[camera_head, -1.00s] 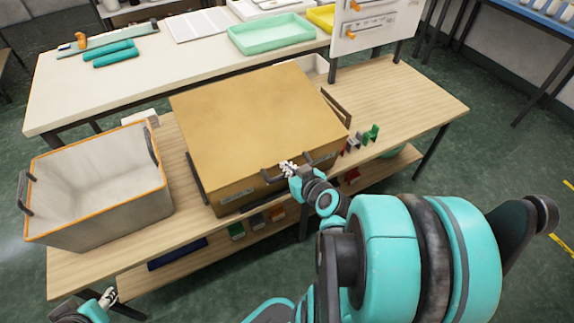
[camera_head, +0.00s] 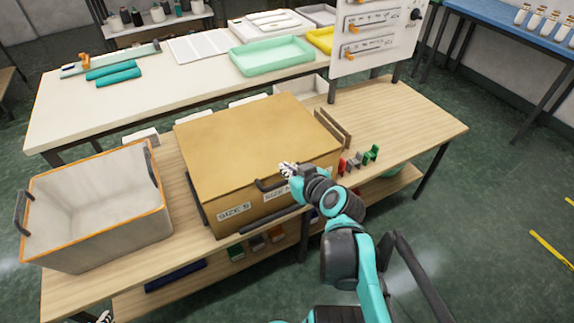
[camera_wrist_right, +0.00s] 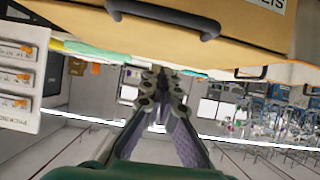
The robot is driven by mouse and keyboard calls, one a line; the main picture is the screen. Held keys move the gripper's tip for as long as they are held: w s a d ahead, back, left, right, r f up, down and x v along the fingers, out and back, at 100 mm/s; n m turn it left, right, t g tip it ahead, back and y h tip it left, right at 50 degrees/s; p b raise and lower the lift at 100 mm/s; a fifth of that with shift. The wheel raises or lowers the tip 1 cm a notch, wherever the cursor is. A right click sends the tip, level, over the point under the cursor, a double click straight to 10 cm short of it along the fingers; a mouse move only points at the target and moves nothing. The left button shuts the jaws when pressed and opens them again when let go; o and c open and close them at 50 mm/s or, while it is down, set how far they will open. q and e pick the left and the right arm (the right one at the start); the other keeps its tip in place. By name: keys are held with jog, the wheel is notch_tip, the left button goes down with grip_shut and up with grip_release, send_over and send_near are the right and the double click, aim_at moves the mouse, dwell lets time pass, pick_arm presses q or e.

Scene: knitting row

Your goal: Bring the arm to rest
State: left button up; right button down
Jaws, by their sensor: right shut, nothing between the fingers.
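My right gripper (camera_head: 288,169) is shut and empty at the front of a large tan box cabinet (camera_head: 255,132). In the head view it overlaps the cabinet's upper front edge, near a dark handle. In the right wrist view my right gripper (camera_wrist_right: 160,80) has its fingers together with nothing between them. The cabinet front (camera_wrist_right: 240,22) and a dark handle (camera_wrist_right: 165,17) lie along the top of that view, apart from the fingertips. Only a small pale tip of my left gripper (camera_head: 105,317) shows at the bottom left edge; its jaws cannot be made out.
The cabinet stands on a wooden bench (camera_head: 425,118) beside a grey bin (camera_head: 95,205) with an orange rim. Small red, grey and green pieces (camera_head: 371,153) stand right of it. A white table (camera_head: 75,105) with a green tray (camera_head: 270,56) is behind.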

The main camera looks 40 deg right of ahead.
jog(key=shift+r, duration=0.65)
jog(key=s+a+f+n+g+y, duration=0.1)
jog(key=a+f+g, duration=0.1)
jog(key=a, duration=0.7)
jog(key=s+a+f+n+g+y, duration=0.1)
jog(key=a+f+g+y, duration=0.1)
jog(key=a, duration=0.7)
jog(key=shift+s+a+f+n+g, duration=0.4)
jog(key=shift+f+g, duration=0.1)
jog(key=shift+f, duration=0.6)
